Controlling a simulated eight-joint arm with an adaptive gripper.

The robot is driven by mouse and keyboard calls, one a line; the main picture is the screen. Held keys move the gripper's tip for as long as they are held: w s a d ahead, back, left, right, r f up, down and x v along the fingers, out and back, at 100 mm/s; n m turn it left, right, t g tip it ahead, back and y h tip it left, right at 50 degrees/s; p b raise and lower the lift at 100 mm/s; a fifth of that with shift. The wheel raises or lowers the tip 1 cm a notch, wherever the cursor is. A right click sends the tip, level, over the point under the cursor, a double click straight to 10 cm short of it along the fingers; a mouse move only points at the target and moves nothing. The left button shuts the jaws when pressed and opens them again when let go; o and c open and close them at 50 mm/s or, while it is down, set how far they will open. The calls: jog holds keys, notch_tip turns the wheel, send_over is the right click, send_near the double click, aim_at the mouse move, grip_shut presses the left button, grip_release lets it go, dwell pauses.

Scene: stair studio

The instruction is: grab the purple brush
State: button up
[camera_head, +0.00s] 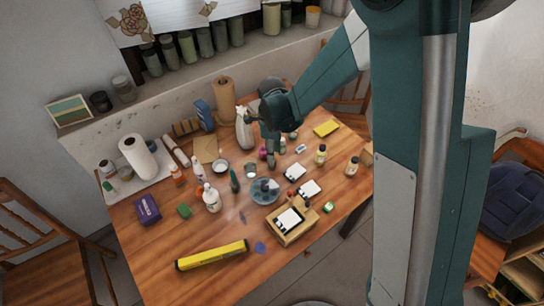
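My gripper (271,158) points down over the back middle of the wooden table (160,262), among small bottles and jars. It is small and dark in this view, and I cannot see whether its fingers are apart. A small magenta-purple thing (262,152) shows just left of the gripper, partly hidden by it. It may be the purple brush, but its shape is too small to tell. I cannot tell whether the gripper touches it.
A white spray bottle (244,130) stands close left of the gripper. The table's front left is mostly clear.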

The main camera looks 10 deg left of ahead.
dwell(0.5)
jog(key=c, duration=0.8)
jog(key=shift+r, duration=0.2)
jog(key=shift+r+p, duration=0.5)
jog(key=shift+r, duration=4.35)
